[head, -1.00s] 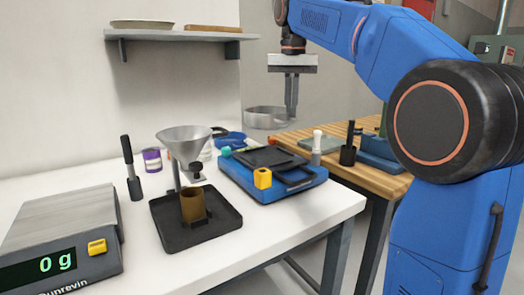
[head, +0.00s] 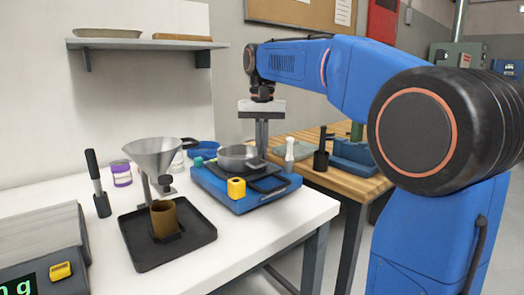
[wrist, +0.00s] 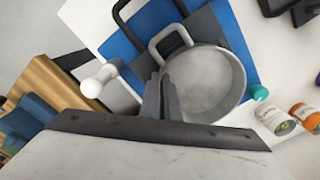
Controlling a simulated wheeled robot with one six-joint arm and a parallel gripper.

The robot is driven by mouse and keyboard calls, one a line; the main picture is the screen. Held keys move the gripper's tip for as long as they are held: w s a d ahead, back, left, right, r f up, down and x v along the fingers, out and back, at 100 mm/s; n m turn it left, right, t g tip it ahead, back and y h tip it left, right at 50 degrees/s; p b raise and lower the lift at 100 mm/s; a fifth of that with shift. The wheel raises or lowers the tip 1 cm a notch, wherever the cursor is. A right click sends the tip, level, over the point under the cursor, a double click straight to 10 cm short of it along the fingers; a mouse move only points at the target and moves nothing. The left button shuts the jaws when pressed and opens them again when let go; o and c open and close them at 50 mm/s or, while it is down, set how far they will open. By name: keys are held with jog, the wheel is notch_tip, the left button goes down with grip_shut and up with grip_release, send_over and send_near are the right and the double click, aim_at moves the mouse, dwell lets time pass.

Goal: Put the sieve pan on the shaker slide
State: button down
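The sieve pan (head: 238,158) is a round, shallow grey metal pan. It also shows in the wrist view (wrist: 205,85), where it looks empty. My gripper (head: 262,145) points down with its fingers (wrist: 161,98) closed on the pan's rim. The pan is level, over the blue shaker (head: 225,196) and its dark slide (head: 266,184). In the wrist view the dark slide (wrist: 208,28) shows partly beneath the pan, with a loop handle beside it. I cannot tell whether the pan touches the slide.
A funnel stand on a black tray (head: 140,262) with a brown cup stands left of the shaker. A white-topped pestle (head: 290,155) stands behind it. Small jars (wrist: 275,118) sit nearby. A scale (head: 40,240) is at the front left. A wooden bench (head: 345,182) adjoins on the right.

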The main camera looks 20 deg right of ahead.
jog(key=shift+f, duration=0.1)
jog(key=c, duration=2)
grip_release()
notch_tip(320, 180, up, 12)
jog(key=shift+r, duration=0.1)
